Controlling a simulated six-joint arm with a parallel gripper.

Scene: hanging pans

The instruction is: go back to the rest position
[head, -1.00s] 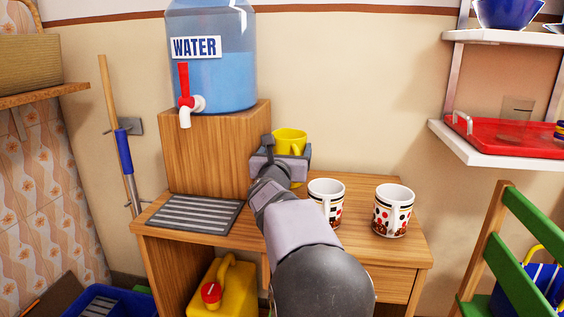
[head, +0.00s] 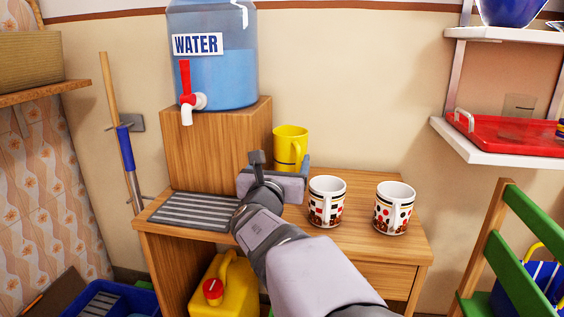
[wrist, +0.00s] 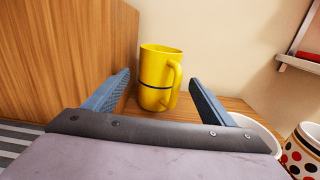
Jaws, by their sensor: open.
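My gripper (wrist: 158,92) is open and empty, with its two blue-grey fingers spread apart in the wrist view. In the head view my gripper (head: 278,174) is above the wooden cabinet top, in front of the yellow mug. The yellow mug (wrist: 158,70) stands upright beyond the fingertips, with a dark band and its handle to the right. In the head view the yellow mug (head: 290,146) stands beside the wooden block, its lower part hidden by my gripper.
Two patterned mugs, one nearer (head: 326,202) and one farther right (head: 394,208), stand right of my wrist. The wooden block (head: 215,150) carries a water dispenser (head: 212,60). A drip tray (head: 190,210) lies left of my arm. A green chair (head: 535,235) is at right.

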